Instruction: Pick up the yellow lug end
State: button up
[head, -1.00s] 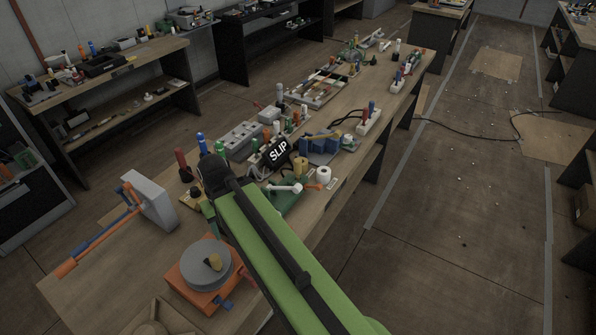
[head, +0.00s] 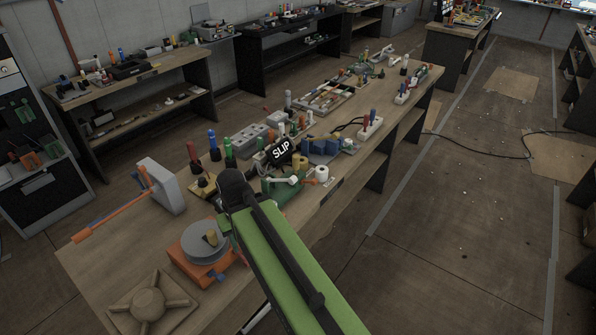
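I cannot make out a yellow lug end for certain. Small yellow things show on the long wooden bench (head: 330,200): a yellow roll (head: 300,163) beside a white roll (head: 321,173), a yellowish pad (head: 203,186), and a dull yellow piece (head: 211,238) on a grey disc. My green arm reaches in from the lower right over the bench's front edge. Its black end, at my gripper (head: 232,188), is over the bench between the yellowish pad and the green holder (head: 284,190). The fingers and anything between them are hidden behind the arm.
A black SLIP sign (head: 281,151) stands just beyond my arm's end. A grey block with orange and blue rods (head: 162,187), an orange base (head: 196,270) under the disc and a wooden hub (head: 150,304) are at left. The floor at right (head: 460,240) is mostly clear.

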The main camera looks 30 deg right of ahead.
aim_at(296, 165)
jog(key=z, duration=0.2)
jog(key=k, duration=0.1)
jog(key=u, duration=2.9)
jog(key=k, duration=1.65)
jog(key=z, duration=1.35)
jog(key=i, duration=1)
jog(key=u, duration=0.05)
